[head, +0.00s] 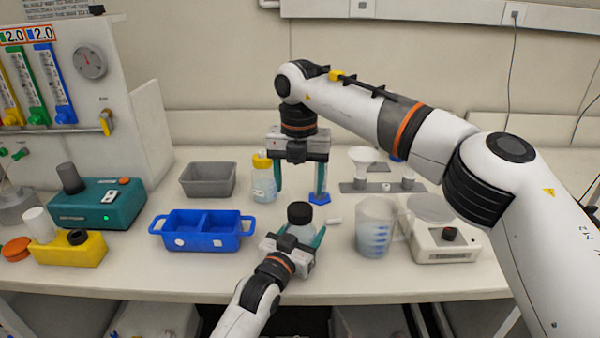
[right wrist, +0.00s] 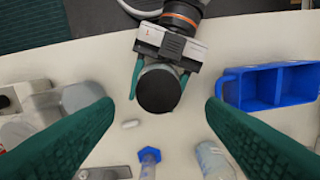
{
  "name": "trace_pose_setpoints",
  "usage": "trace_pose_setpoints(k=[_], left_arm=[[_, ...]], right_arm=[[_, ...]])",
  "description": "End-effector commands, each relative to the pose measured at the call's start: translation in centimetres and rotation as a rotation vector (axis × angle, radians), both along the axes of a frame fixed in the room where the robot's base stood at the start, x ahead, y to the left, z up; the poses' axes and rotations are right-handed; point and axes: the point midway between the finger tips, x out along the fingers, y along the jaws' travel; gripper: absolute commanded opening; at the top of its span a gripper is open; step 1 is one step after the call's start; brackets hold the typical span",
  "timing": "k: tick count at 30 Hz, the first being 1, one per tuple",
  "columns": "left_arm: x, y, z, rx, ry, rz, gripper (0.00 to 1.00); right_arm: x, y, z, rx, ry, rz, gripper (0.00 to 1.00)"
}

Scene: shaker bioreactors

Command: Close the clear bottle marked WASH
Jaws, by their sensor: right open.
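A clear bottle (head: 301,233) with a black cap (head: 299,212) stands upright near the front of the bench. No marking on it is readable. My left gripper (head: 302,240) has its fingers on both sides of the bottle body. In the right wrist view the black cap (right wrist: 159,90) shows from above as a round disc, between the left gripper's fingers (right wrist: 159,80). My right gripper (head: 298,195) points down, open and empty, above and behind the cap. Its two green fingers stand wide apart. How tightly the cap sits cannot be told.
A blue divided tray (head: 203,240) lies left of the bottle, a yellow-capped bottle (head: 263,180) behind. A measuring jug (head: 374,228) and a white scale-like device (head: 446,245) stand right. A small white bar (head: 334,221) and a blue-based item (head: 320,197) lie near.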

Motion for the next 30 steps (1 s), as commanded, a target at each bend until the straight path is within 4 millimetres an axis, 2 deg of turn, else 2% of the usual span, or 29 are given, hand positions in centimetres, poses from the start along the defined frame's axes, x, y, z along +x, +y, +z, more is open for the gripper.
trace_pose_setpoints(k=[9, 21, 25, 30], left_arm=[[0.0, 0.0, 0.0, 0.0, 0.001, 0.0, 0.0], [0.0, 0.0, 0.0, 0.0, 0.0, 0.0, 0.0], [0.0, 0.0, 0.0, 0.0, 0.0, 0.0, 0.0], [0.0, 0.0, 0.0, 0.0, 0.0, 0.0, 0.0]], right_arm=[[0.0, 0.0, 0.5, -0.002, 0.0, 0.772, 0.65], [0.0, -0.1, 1.2, -0.003, 0.001, 1.711, 0.65], [0.0, -0.1, 1.3, -0.003, 0.002, 1.923, 0.65], [0.0, -0.2, 1.4, -0.003, 0.002, 2.072, 0.65]])
